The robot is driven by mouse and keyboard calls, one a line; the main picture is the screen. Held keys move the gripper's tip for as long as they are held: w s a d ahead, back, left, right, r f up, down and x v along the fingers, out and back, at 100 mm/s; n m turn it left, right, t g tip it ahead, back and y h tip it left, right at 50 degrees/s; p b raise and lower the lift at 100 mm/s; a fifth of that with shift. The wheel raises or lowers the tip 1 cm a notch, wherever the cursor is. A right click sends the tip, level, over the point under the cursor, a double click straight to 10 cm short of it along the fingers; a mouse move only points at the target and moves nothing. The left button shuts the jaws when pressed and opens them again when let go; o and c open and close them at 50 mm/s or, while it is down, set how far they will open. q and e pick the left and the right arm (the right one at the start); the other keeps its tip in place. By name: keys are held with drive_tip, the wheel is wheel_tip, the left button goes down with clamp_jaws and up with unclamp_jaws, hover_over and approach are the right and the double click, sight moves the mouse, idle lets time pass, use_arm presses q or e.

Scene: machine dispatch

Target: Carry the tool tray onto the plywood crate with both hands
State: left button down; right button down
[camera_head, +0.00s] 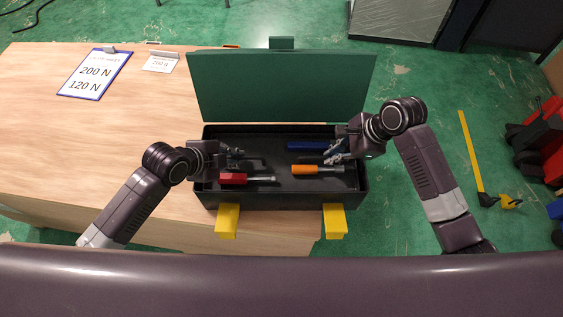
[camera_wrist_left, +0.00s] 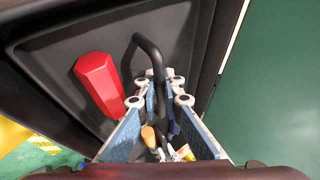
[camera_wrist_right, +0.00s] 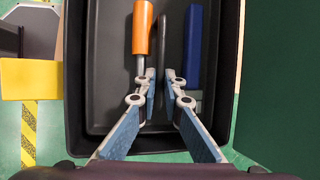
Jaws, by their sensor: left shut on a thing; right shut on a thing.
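The black tool tray (camera_head: 275,163) sits at the open toolbox with yellow latches (camera_head: 227,220) and a raised green lid (camera_head: 283,85). In it lie a red-handled tool (camera_head: 232,179), an orange-handled tool (camera_head: 304,170) and a blue tool (camera_head: 306,146). My left gripper (camera_head: 238,160) is shut on a dark bent handle (camera_wrist_left: 150,58) at the left part of the tray. My right gripper (camera_head: 334,155) is shut on a dark bar handle (camera_wrist_right: 157,45) at the right part, beside the orange and blue tools. I cannot surely identify the plywood crate.
The toolbox stands at the right end of a light wooden top (camera_head: 60,140), which bears a clipboard (camera_head: 95,74) and a small card (camera_head: 161,61). Green floor (camera_head: 420,95) is open to the right, with a yellow strip (camera_head: 470,150) and red equipment (camera_head: 540,135) beyond.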

use_arm(q)
drive_tip(key=shift+r, duration=0.25)
use_arm(e)
drive_tip(key=shift+r, duration=0.2)
